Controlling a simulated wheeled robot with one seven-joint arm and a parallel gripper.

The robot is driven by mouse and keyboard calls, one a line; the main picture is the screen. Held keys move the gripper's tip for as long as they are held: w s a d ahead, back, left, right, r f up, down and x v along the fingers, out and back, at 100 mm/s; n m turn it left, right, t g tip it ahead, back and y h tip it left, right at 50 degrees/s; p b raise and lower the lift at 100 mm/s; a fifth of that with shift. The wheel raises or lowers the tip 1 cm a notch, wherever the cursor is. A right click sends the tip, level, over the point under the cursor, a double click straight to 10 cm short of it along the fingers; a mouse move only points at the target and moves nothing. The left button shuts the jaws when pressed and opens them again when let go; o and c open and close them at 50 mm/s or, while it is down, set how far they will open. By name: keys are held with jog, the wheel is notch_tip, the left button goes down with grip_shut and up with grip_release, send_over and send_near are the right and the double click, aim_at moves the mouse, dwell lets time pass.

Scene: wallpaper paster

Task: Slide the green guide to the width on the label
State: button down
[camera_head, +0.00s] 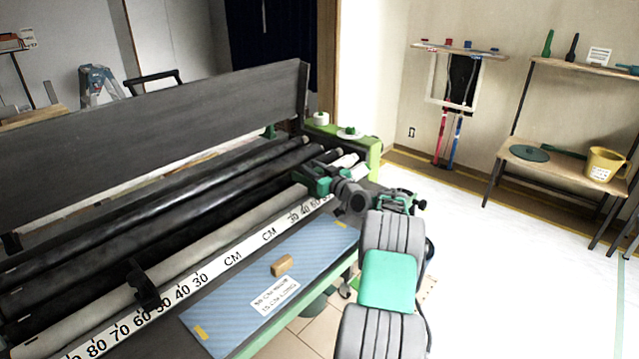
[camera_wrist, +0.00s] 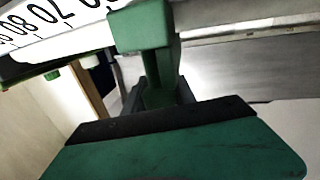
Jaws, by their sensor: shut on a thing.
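The green guide (camera_head: 316,178) sits on the machine's front rail at the right end of the printed scale (camera_head: 308,212). In the wrist view the guide (camera_wrist: 141,27) overlaps the scale (camera_wrist: 55,30), with upside-down 70 and 80 clear to its left and a number beside it partly hidden. My gripper (camera_wrist: 158,98) is shut on the guide's green stem; in the head view it is largely hidden by my arm. The white label (camera_head: 273,297) lies on the blue sheet; its first line looks like 50-something CM wide, but the second digit is unclear.
A black guide (camera_head: 143,287) stands on the left scale near 50. A tan block (camera_head: 282,265) rests on the blue sheet (camera_head: 225,300). Dark rollers (camera_head: 180,205) run behind the rail. Open white floor (camera_head: 480,270) lies to the right.

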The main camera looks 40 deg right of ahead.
jog(key=c, duration=1)
grip_release()
jog(key=shift+c, duration=0.2)
jog(key=s, duration=0.7)
jog(key=shift+s+b, duration=0.3)
jog(key=shift+s, duration=0.1)
jog(key=shift+a, duration=0.15)
